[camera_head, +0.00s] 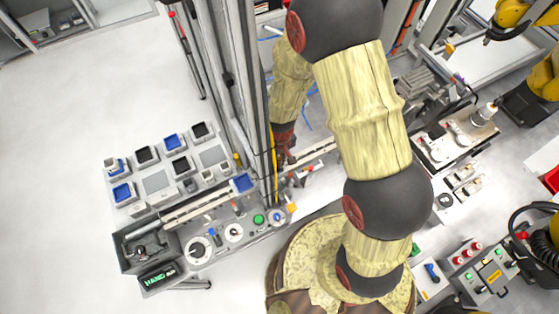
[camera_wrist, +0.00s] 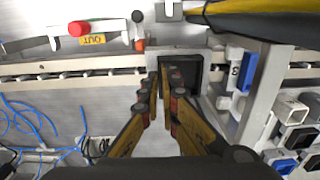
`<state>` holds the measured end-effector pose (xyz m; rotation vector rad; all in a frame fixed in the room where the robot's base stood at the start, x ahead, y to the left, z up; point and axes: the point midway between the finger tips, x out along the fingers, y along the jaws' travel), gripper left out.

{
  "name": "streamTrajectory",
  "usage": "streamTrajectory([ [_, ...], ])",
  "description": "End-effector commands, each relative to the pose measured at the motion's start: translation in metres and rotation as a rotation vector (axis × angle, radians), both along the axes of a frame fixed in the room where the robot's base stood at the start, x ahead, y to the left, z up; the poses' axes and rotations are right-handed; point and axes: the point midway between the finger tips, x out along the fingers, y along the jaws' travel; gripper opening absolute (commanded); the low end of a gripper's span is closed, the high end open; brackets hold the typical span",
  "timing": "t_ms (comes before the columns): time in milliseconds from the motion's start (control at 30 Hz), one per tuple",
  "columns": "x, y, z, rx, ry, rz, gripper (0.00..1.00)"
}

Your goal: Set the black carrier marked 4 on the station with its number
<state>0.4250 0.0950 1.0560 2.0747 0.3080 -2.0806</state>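A black, open-topped carrier (camera_wrist: 192,71) is at the rail in the wrist view. My gripper (camera_wrist: 167,78) is at its left side. The left fingertip is just outside the left wall and the right one overlaps the carrier's inside. The tips are close together, but I cannot tell whether they press on the wall. No number 4 is readable on the carrier. A white plate marked 3 (camera_wrist: 235,69) stands to its right, beside a blue carrier (camera_wrist: 247,72). In the head view the fingers and this carrier cannot be made out near my arm and the column.
A rail (camera_wrist: 75,73) runs across the wrist view. A red button (camera_wrist: 78,28) marked OUT is behind it. Blue cables (camera_wrist: 30,120) lie at left. The head view shows a grey table (camera_head: 157,183) with several black and blue carriers, and free floor (camera_head: 80,90) at left.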

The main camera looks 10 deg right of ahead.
Motion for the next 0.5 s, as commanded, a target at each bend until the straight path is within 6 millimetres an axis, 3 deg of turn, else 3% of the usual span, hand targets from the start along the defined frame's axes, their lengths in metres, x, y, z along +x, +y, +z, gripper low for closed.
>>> streamTrajectory([
  [467,0.0003,0.0,-0.0033,0.0,-0.001,0.0,0.0],
  [500,0.0003,0.0,-0.0033,0.0,-0.001,0.0,0.06],
])
